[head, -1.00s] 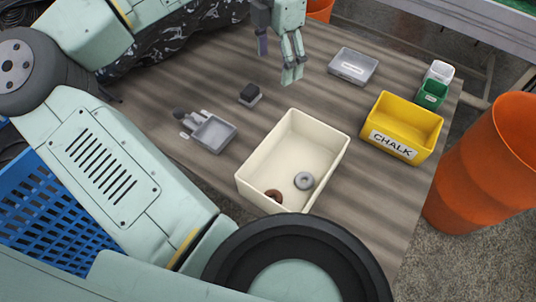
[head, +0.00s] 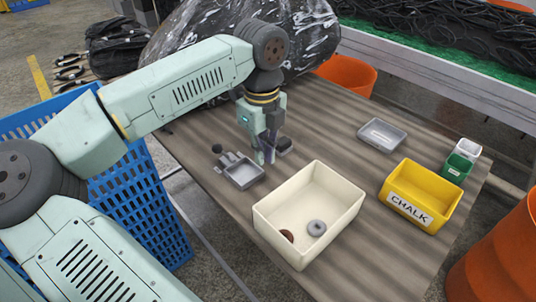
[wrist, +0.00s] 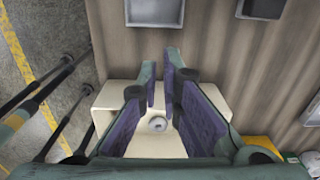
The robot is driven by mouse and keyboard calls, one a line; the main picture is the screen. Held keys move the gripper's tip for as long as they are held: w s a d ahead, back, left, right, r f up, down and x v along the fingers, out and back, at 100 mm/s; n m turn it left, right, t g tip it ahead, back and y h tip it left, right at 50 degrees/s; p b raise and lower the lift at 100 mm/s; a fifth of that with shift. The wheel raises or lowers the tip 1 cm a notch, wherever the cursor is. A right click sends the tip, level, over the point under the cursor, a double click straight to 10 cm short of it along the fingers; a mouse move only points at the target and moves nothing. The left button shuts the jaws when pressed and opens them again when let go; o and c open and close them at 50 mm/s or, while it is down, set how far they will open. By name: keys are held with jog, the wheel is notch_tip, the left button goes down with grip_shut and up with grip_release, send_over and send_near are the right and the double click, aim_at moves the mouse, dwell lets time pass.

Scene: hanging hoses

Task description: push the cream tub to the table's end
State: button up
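The cream tub (head: 338,215) stands on the wooden table (head: 400,262) near its front edge. A grey ring (head: 316,228) and a brown ring (head: 287,235) lie inside it. My gripper (head: 266,160) points down off the tub's far left side, between the tub and a small grey tray. Its two fingers are a little apart with nothing visible between them. In the wrist view, the purple-padded fingers (wrist: 161,92) partly cover the cream tub (wrist: 110,121), and the grey ring (wrist: 157,124) shows between them. Fingertip height above the table is hard to tell.
A grey compartment tray (head: 240,172) lies left of my gripper, and a dark block (head: 283,146) is close behind it. The yellow CHALK bin (head: 421,193), a grey tray (head: 382,135) and green cup (head: 457,167) stand to the right. Orange barrels (head: 497,255) flank the table.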

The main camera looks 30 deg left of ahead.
notch_tip(320, 180, down, 7)
jog(key=shift+f+p, duration=0.1)
jog(key=shift+p, duration=0.7)
grip_shut()
jog(key=d, duration=0.1)
jog(key=d+p, duration=0.1)
jog(key=shift+s+d, duration=0.3)
jog(key=shift+s, duration=0.1)
jog(key=shift+s+d+p, duration=0.2)
jog(key=shift+d+p, duration=0.1)
jog(key=shift+d, duration=0.35)
jog(key=shift+f, duration=0.1)
